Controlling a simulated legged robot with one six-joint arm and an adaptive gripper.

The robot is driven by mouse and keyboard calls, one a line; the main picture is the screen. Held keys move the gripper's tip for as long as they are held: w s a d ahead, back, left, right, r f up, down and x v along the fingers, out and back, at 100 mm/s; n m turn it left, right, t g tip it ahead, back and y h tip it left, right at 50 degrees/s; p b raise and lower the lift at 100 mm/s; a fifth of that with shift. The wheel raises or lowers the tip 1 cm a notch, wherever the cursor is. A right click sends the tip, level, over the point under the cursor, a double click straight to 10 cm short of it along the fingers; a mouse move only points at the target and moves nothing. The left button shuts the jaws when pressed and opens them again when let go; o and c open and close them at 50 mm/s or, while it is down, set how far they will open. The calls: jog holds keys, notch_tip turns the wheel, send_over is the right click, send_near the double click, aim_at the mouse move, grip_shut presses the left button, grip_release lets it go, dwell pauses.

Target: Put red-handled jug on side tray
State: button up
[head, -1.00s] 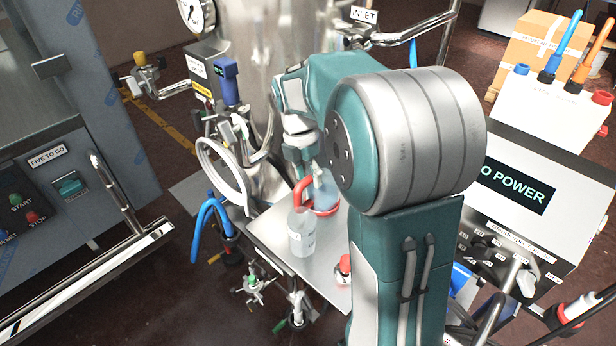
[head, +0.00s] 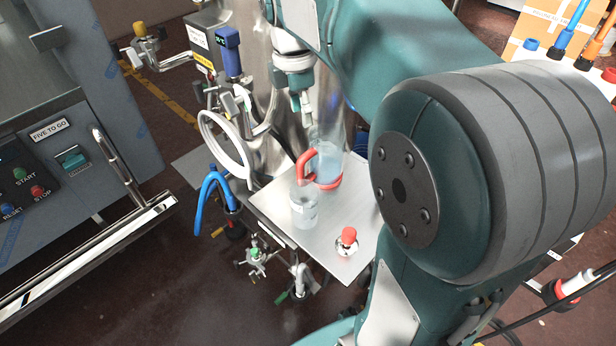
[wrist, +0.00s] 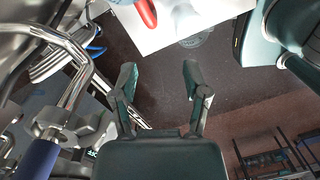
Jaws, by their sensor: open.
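The red-handled jug (head: 329,166) is clear with pale blue contents and stands toward the back of a flat metal tray (head: 268,207). I cannot tell whether this tray is the side tray. The jug's red handle (head: 306,164) faces left; a red thing at the top of the wrist view (wrist: 146,12) looks like part of it. My gripper (head: 304,108) is above the jug and a little left of it, apart from it. In the wrist view my gripper (wrist: 160,78) has its fingers spread with nothing between them.
A clear bottle (head: 304,208) stands in front of the jug, and a small red-capped flask (head: 347,242) stands front right on the tray. A steel tank rises behind. White and blue hoses (head: 208,190) and valves crowd the left. A grey control cabinet (head: 60,150) stands far left.

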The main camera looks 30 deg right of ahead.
jog(key=s+a+f+m+t, duration=0.2)
jog(key=s+a+m+t, duration=0.1)
jog(key=s+m, duration=0.5)
jog(key=s+a+f+m+t, duration=0.3)
jog(key=s+m, duration=0.5)
jog(key=m, duration=0.1)
jog(key=shift+s+a+y, duration=0.25)
jog(key=shift+y, duration=0.15)
